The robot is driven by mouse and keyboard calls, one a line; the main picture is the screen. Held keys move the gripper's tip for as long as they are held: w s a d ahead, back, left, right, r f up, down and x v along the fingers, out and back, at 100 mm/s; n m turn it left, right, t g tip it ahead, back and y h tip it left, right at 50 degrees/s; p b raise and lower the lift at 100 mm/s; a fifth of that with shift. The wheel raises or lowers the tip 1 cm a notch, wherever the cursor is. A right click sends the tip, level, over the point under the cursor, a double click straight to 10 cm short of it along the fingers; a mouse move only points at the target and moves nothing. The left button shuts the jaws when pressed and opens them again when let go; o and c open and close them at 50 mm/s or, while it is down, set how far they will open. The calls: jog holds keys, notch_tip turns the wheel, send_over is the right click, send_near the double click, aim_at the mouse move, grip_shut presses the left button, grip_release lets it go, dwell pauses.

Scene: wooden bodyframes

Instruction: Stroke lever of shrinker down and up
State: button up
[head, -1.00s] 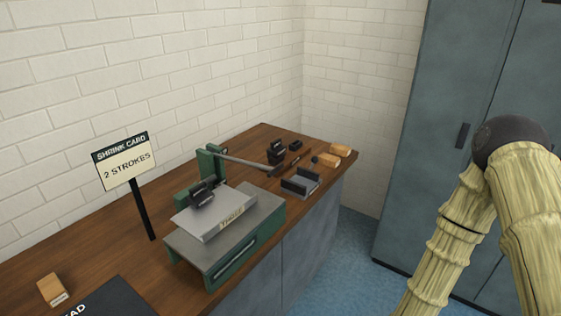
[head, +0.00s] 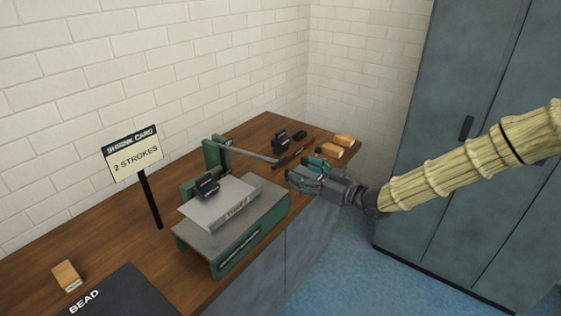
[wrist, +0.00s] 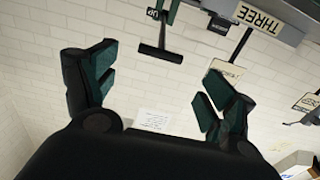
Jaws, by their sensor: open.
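The shrinker (head: 228,235) is a green and grey machine on the wooden bench. A grey sheet (head: 222,205) lies on it under a black jaw block. Its lever (head: 245,152) runs right from the green post, with a dark crosswise grip at its end. In the wrist view, the lever's dark T-shaped grip (wrist: 160,52) is at upper middle, beside a tag reading UP. My gripper (head: 305,172) is at the bench's right edge, just right of the lever end. In the wrist view my gripper (wrist: 155,92) is open and empty, its fingers apart from the grip.
A sign (head: 134,154) reading SHRINK CARD, 2 STROKES stands left of the shrinker. A dark BEAD mat (head: 120,295) and a wooden block (head: 67,275) are at lower left. Black parts and wooden blocks (head: 332,150) lie behind my gripper. A cabinet (head: 450,150) stands at right.

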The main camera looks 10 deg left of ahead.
aim_at(282, 162)
jog(key=p+x, duration=0.2)
jog(key=x, duration=0.6)
jog(key=shift+w+a, duration=0.15)
jog(key=shift+a, duration=0.15)
jog(key=shift+c, duration=0.4)
jog(key=c, duration=1.4)
